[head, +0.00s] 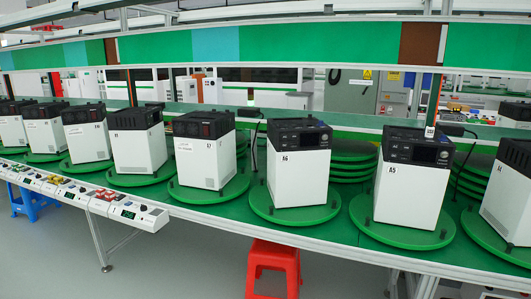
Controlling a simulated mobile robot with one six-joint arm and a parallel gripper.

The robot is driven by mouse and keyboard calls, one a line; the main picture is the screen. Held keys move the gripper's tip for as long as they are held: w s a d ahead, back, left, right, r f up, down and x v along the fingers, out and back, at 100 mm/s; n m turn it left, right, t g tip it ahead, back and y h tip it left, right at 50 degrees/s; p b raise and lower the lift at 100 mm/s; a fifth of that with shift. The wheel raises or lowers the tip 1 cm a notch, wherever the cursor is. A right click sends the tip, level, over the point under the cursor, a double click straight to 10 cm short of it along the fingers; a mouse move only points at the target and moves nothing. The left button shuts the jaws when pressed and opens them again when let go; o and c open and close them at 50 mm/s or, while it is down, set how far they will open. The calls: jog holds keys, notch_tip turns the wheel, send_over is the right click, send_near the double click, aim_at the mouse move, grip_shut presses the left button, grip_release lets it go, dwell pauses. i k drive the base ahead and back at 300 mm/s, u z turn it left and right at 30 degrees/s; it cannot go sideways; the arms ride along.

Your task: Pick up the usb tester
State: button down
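I see no object that I can name for certain as the usb tester. A row of small white panel units (143,219) runs along the front left edge of the green line, with small displays and red, yellow and green parts on them. These parts are too small to tell apart. Several white boxes with black tops stand upright on round green turntables, among them the box marked A6 (297,178) and the box marked A5 (408,190). My gripper is not in view.
The green table (205,212) is crowded with turntables, such as the one under A5 (400,236). Stacked green discs (350,165) stand behind. A red stool (272,262) and a blue stool (33,203) are below the front edge. Grey floor (60,255) is clear at front left.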

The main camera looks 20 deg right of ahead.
aim_at(429, 131)
jog(key=u, duration=1.6)
jog(key=k, duration=0.1)
jog(key=z, duration=2.65)
